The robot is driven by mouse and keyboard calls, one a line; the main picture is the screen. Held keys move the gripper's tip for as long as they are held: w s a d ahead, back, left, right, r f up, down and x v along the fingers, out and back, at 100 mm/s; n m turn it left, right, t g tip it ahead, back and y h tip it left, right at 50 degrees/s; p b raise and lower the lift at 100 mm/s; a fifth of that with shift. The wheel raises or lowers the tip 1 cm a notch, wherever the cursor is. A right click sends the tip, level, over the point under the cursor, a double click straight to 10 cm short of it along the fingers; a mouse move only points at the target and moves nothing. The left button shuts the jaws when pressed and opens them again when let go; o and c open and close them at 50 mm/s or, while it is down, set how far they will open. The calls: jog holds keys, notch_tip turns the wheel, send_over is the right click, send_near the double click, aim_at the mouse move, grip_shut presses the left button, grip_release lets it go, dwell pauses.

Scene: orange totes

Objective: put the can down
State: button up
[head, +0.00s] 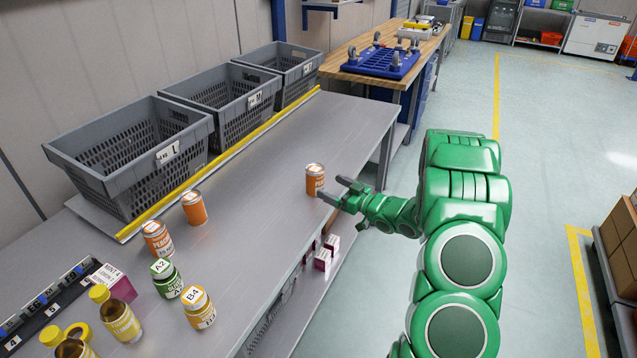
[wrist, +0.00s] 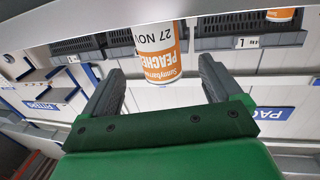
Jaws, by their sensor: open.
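An orange can (head: 315,179) with a white label stands upright on the grey table near its right edge. In the wrist view the can (wrist: 160,52) shows upside down, with "PEACHE" and "27 NOV" on its label. My gripper (head: 332,190) is at the right side of the can, with its fingers pointing at it. In the wrist view my gripper (wrist: 160,72) is open, and the can sits between and just past the fingertips. Whether a finger touches the can is not clear.
Grey crates (head: 140,160) stand in a row behind a yellow strip (head: 230,155) along the table's back. Other cans (head: 194,208), jars (head: 167,279) and bottles (head: 115,314) stand at the near left. The table (head: 300,130) is clear around the orange can.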

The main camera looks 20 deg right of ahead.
aim_at(315, 168)
jog(key=shift+a+r, duration=0.15)
jog(key=shift+r, duration=1.4)
jog(key=shift+w+a+r, duration=0.1)
jog(key=shift+r, duration=0.05)
jog(key=shift+x, duration=3.7)
jog(key=shift+w, duration=0.1)
jog(key=shift+c, duration=0.4)
